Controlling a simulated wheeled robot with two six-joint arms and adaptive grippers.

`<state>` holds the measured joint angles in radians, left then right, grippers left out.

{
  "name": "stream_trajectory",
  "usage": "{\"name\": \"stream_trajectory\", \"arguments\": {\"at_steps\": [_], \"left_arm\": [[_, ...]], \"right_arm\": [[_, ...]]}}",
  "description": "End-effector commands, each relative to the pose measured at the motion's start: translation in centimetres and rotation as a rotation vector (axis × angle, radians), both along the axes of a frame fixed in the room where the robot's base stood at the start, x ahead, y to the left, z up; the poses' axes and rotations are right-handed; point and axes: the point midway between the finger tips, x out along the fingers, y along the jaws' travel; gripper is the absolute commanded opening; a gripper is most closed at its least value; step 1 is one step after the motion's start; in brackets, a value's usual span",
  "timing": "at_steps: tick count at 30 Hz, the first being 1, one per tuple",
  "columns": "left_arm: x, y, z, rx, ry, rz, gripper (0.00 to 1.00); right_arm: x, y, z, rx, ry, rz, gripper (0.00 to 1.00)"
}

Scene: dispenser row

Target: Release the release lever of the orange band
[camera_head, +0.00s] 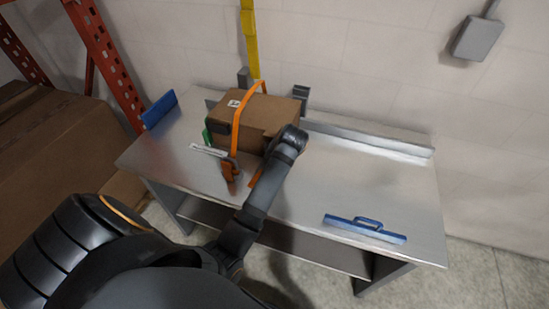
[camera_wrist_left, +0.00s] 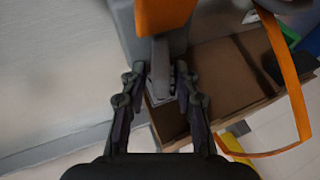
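A brown box (camera_head: 250,112) stands on a steel table, with an orange band (camera_head: 237,125) running over it. An orange buckle-like part (camera_head: 230,168) hangs at the band's front end. Another orange piece (camera_head: 254,179) shows beside my left arm, partly hidden. In the left wrist view, an orange handle (camera_wrist_left: 162,14) with a grey bar (camera_wrist_left: 160,60) sits beside the box (camera_wrist_left: 215,75). My left gripper (camera_wrist_left: 160,78) has its fingers apart on either side of the grey bar; contact is unclear. In the head view its fingers are hidden by my arm. My right gripper is out of view.
The steel table (camera_head: 345,185) is bare right of the box, except for a blue handled bar (camera_head: 365,229) near the front edge. A metal rail (camera_head: 370,138) runs along the back. A yellow strip (camera_head: 250,40) rises on the wall behind the box.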

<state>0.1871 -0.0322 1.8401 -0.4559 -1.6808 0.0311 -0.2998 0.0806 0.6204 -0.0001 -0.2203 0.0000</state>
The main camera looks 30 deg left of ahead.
Motion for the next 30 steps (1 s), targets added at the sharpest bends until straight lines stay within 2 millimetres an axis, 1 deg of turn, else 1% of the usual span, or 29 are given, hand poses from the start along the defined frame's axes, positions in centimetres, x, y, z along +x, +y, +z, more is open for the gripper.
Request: {"name": "stream_trajectory", "arguments": {"at_steps": [8, 11, 14, 18, 21, 24, 27, 30], "left_arm": [[0.0, 0.0, 0.0, -0.001, 0.001, 0.001, 0.40], [0.0, 0.0, 0.4, 0.000, 0.000, 0.001, 0.40], [0.1, 0.0, 1.9, 0.000, -0.003, 0.002, 0.40], [0.1, 0.0, 5.2, 0.000, -0.005, 0.002, 0.40], [0.1, 0.0, 7.3, -0.001, -0.004, 0.001, 0.40], [0.1, 0.0, 8.8, -0.001, -0.003, 0.001, 0.40], [0.0, 0.0, 9.7, 0.000, 0.000, 0.001, 0.40], [0.0, 0.0, 10.0, 0.000, 0.001, 0.000, 0.40]], "right_arm": [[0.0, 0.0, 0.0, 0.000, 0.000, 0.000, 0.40], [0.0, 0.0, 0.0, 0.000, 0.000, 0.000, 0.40], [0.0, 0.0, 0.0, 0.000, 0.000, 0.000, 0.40], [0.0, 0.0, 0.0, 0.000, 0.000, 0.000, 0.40], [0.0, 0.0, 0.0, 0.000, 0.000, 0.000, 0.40], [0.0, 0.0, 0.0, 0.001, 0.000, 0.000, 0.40], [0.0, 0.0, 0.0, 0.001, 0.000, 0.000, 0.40], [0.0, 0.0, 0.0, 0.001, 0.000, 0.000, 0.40]]}}
